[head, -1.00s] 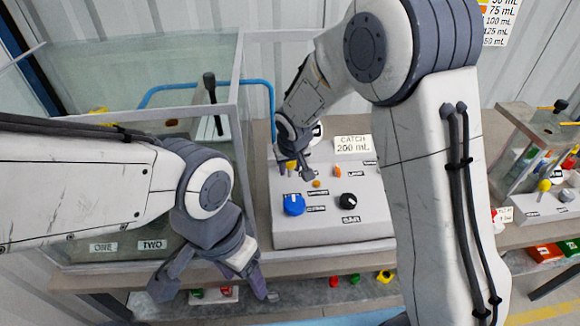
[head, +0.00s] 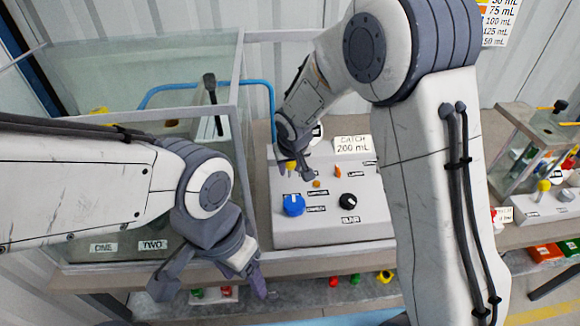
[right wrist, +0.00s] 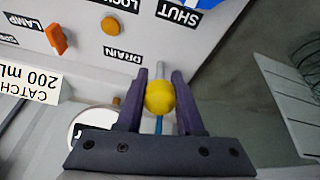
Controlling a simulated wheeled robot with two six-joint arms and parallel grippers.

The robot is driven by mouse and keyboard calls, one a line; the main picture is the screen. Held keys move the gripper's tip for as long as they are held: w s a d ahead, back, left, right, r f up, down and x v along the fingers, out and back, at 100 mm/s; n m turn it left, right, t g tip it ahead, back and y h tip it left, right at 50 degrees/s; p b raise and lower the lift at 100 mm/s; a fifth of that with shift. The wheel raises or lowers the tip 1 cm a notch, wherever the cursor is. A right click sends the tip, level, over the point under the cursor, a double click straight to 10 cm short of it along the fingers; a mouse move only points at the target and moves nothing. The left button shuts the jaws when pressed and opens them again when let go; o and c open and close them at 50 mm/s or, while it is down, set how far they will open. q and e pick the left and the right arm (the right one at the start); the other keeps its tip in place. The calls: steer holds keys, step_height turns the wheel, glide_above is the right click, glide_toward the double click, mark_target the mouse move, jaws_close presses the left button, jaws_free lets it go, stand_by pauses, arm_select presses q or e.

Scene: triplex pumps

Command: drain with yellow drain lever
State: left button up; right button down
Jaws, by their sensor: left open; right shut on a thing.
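The yellow drain lever (right wrist: 160,97) has a round yellow knob on a pale stem. In the right wrist view it sits between the two fingers of my right gripper (right wrist: 154,105), which is shut on it, next to the DRAIN label (right wrist: 123,56). In the head view the yellow knob (head: 290,165) shows in part at my right gripper (head: 297,172), at the left edge of the grey control panel (head: 325,228). My left gripper (head: 208,285) is open and empty, low in front of the glass tank (head: 238,150).
The panel carries a blue knob (head: 294,205), a black knob (head: 348,201), an orange switch (head: 337,171) and a CATCH 200 mL card (head: 352,144). A blue pipe (head: 190,84) runs over the tank. Small coloured parts lie on the lower shelf (head: 310,298). Another station (head: 545,165) stands at right.

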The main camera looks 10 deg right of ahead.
steer(key=shift+w+r+g+p, duration=0.25)
steer(key=shift+w+g+p, duration=0.4)
steer(key=shift+p, duration=2.5)
steer(key=shift+w+r+g+p, duration=0.25)
steer(key=shift+g+p, duration=0.7)
steer(key=shift+p, duration=2.2)
steer(key=shift+w+f+g, duration=0.3)
steer(key=shift+w+g, duration=0.05)
steer(key=shift+g, duration=0.25)
steer(key=shift+w+g, duration=0.2)
steer(key=shift+g, duration=0.4)
steer(key=c, duration=0.5)
jaws_free()
